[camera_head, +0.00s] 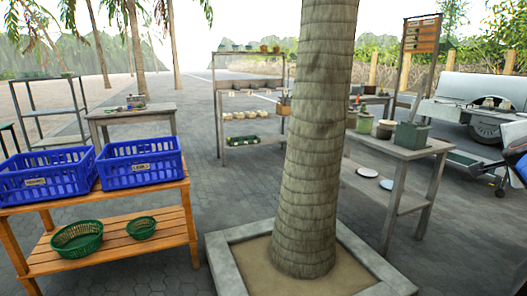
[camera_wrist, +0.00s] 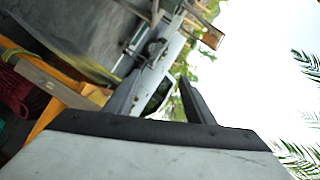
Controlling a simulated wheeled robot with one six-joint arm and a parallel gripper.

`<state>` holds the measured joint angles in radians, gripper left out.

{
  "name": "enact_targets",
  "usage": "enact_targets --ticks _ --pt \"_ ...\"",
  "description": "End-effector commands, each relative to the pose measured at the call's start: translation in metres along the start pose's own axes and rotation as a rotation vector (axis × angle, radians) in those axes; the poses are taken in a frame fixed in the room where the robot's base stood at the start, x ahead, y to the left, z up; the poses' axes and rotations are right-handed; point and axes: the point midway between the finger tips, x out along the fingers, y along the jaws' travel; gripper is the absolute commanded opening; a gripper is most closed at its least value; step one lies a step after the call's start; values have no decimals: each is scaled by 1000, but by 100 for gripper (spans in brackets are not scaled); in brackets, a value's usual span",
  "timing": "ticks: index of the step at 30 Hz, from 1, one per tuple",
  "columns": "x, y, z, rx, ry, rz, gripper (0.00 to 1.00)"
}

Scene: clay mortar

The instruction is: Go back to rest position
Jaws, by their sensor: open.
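My gripper (camera_wrist: 160,98) shows in the wrist view, with two dark fingers spread apart and nothing between them. The wrist view is tilted, with paving at the upper left and bright sky at the right. My gripper is not visible in the head view. The task names no object to handle.
A palm trunk (camera_head: 318,130) in a square planter (camera_head: 225,262) stands close ahead. At left, a wooden bench (camera_head: 150,240) holds two blue crates (camera_head: 140,160) and green baskets (camera_head: 77,238). A table with pots (camera_head: 425,152) stands right, shelves (camera_head: 218,110) behind. Open paving lies between.

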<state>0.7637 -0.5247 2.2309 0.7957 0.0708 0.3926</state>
Motion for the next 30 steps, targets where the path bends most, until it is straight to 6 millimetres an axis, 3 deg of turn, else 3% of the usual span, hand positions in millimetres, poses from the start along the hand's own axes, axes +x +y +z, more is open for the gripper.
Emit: enact_targets --ticks 1,6,9,15,22,30 --pt "-7 3 31 -60 -76 4 49" --pt "-36 26 118 -280 -309 23 49" --pt "-60 45 162 -416 -440 31 49" --pt "-117 94 230 -695 -685 38 49" --pt "-185 162 273 -1032 -937 40 49" --pt "-246 236 278 -1391 -1151 42 49"
